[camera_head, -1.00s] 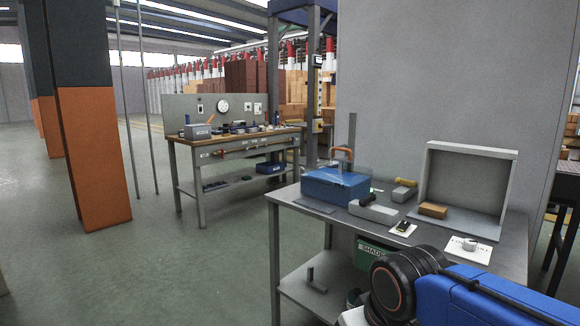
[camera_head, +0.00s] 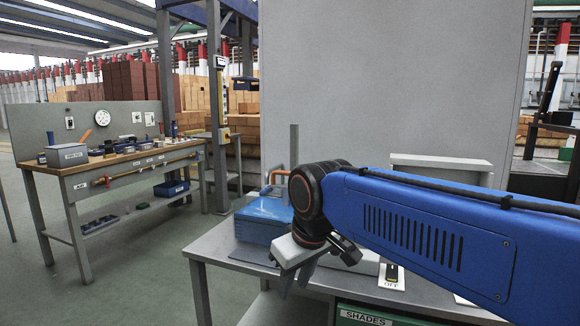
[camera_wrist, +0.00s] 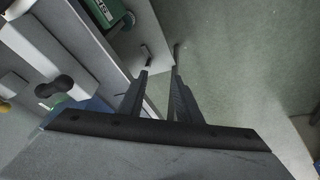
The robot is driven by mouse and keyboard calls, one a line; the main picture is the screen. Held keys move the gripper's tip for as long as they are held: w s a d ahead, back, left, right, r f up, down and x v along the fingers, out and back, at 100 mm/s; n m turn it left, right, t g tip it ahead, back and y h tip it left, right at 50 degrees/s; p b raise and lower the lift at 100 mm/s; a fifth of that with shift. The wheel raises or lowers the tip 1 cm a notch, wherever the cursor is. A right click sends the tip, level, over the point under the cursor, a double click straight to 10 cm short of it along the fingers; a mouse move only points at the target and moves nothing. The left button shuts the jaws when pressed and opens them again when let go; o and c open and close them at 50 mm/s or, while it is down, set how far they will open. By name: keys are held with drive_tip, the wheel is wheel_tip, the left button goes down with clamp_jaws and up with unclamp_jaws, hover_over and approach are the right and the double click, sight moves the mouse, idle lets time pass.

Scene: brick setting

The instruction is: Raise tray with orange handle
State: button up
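The blue tray (camera_head: 258,222) is a closed-looking blue box with an orange handle (camera_head: 276,176) arching over its top. It sits on the grey table, in the middle of the head view. My gripper (camera_head: 296,283) hangs nearer the camera, to the right of the tray and apart from the handle. My arm hides the tray's right part. In the wrist view my gripper (camera_wrist: 160,72) has its two fingers apart, with nothing between them but floor behind. A blue patch (camera_wrist: 92,106) at the left there may be part of the tray.
The grey table (camera_head: 225,243) holds a labelled card (camera_head: 391,277) and a grey panel (camera_head: 440,165) partly behind my arm. A green box (camera_head: 360,315) marked SHADES is below the tabletop. A wooden workbench (camera_head: 120,163) stands at the left. The floor between is clear.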

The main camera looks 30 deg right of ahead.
drive_tip(key=w+d+r+n+g, duration=0.1)
drive_tip(key=w+d+r+n, duration=0.15)
drive_tip(key=w+r, duration=0.7)
drive_tip(key=w+d+r+n, duration=0.1)
drive_tip(key=w+d+r, duration=0.2)
drive_tip(key=w+r, duration=0.65)
drive_tip(key=n+g+h, duration=0.1)
drive_tip(key=n+g, duration=0.1)
drive_tip(key=n, duration=0.1)
approach(285, 173)
drive_tip(key=f, duration=0.5)
drive_tip(key=w+d+f, duration=0.1)
drive_tip(key=f, duration=0.1)
drive_tip(key=shift+w+d+f, duration=0.1)
drive_tip(key=shift+f, duration=0.1)
clamp_jaws()
